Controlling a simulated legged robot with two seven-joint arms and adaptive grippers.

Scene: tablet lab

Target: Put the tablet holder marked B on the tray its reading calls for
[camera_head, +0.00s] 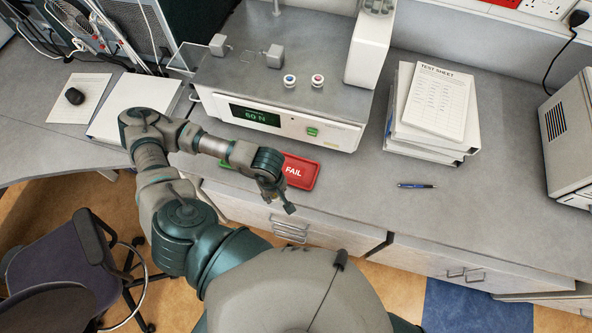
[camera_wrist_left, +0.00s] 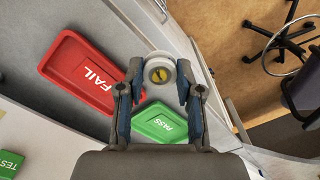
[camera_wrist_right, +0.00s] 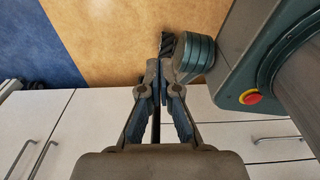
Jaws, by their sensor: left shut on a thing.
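My left gripper (camera_wrist_left: 157,88) is shut on a round white tablet holder (camera_wrist_left: 153,64) with a yellow tablet inside. The tablet seems split by a dark line, and no letter is readable. In the head view the left gripper (camera_head: 283,201) is by the counter's front edge, and the held holder is hidden. The red FAIL tray (camera_wrist_left: 80,72) is left of the holder in the left wrist view; the green PASS tray (camera_wrist_left: 150,132) is just below it. The tester's display (camera_head: 255,116) seems to read 60 N. My right gripper (camera_wrist_right: 159,75) looks shut and empty.
Two more holders, one blue-topped (camera_head: 290,81) and one red-topped (camera_head: 318,80), stand on the tester (camera_head: 230,75). A paper stack with a test sheet (camera_head: 437,100) stands to the right. A pen (camera_head: 417,185) lies on open counter. A chair (camera_head: 65,260) stands left.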

